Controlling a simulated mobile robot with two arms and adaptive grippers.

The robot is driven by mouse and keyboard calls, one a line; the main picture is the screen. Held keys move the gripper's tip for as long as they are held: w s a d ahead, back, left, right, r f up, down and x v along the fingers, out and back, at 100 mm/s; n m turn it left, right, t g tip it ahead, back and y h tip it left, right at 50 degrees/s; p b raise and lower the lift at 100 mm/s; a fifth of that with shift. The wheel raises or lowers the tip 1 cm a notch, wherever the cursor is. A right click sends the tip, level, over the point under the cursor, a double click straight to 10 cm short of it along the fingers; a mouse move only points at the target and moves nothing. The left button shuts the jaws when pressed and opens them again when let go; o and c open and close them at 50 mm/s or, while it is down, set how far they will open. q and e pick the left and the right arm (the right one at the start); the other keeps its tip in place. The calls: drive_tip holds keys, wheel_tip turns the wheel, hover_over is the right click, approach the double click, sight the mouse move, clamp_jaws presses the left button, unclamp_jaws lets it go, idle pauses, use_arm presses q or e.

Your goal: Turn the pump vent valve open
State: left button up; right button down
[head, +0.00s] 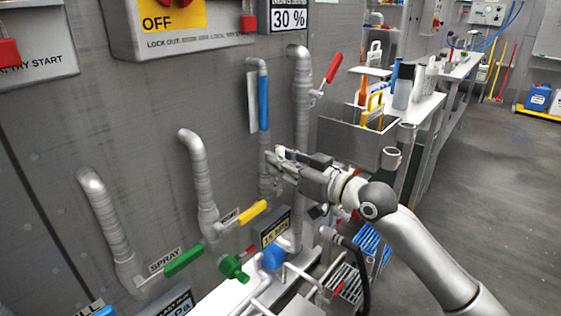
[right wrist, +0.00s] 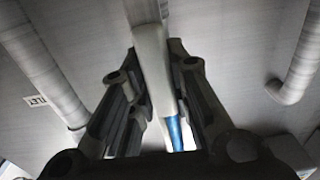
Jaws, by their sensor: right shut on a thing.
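Several lever valves show on the wall in the head view. A blue handle (head: 263,102) points straight up along a thin grey pipe, with a pale label plate, too edge-on to read, beside it. My right gripper (head: 274,158) is just below this handle, at the thin pipe (head: 263,186). In the right wrist view the fingers close around a pale upright bar (right wrist: 151,65), apparently this pipe, with a bit of blue low between them. I cannot read which lever is the pump vent valve. My left gripper is out of view.
A yellow handle (head: 252,213) and a green handle (head: 184,261) sit lower left. A red handle (head: 333,67) is on the thick pipe at upper right. A gauge box (head: 275,229) and piping lie below my gripper. Open floor (head: 480,170) is at right.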

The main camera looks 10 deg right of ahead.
drive_tip(key=shift+f, duration=0.15)
drive_tip(key=c, duration=1.3)
unclamp_jaws()
drive_tip(key=v, duration=1.2)
